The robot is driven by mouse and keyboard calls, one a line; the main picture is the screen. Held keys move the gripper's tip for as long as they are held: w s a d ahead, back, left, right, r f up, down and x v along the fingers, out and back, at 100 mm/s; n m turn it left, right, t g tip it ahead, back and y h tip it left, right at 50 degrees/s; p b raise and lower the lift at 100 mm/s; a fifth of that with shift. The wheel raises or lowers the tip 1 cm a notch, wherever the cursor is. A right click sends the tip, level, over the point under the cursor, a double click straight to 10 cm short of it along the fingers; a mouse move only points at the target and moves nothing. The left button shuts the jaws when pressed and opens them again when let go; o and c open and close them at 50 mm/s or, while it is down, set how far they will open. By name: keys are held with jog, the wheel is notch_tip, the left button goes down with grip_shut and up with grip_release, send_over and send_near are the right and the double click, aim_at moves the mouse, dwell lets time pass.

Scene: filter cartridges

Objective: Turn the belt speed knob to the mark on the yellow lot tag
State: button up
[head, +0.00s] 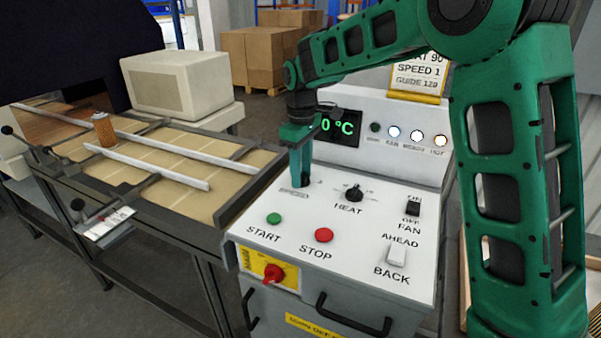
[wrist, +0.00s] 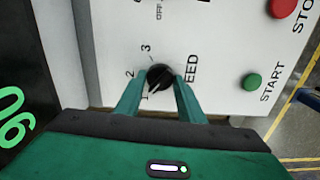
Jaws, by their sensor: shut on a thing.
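The black belt speed knob (wrist: 160,77) sits on the white control panel, with printed marks 1, 2 and 3 around it. Its light pointer line seems to point down-left, near the 1. My gripper (wrist: 158,98) is shut on the knob, one green finger on each side. In the head view my gripper (head: 301,184) reaches straight down to the panel and hides the knob. The yellow lot tag (head: 416,84) stands behind the panel; it reads SPEED 1 and GUIDE 120, and its top line is partly hidden by my arm.
The heat knob (head: 354,192) is right of my gripper. The green START button (head: 274,218) and red STOP button (head: 323,235) are in front, with the fan switch (head: 413,206) farther right. A conveyor (head: 215,222) with an orange cartridge (head: 104,130) is at left.

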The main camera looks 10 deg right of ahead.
jog(key=shift+w+r+n, duration=0.15)
jog(key=shift+n, duration=0.45)
jog(key=o, duration=0.9)
jog(key=shift+d, duration=0.1)
jog(key=shift+c, duration=0.2)
jog(key=shift+o, duration=0.9)
notch_tip(320, 180, up, 11)
jog(key=shift+f, duration=0.2)
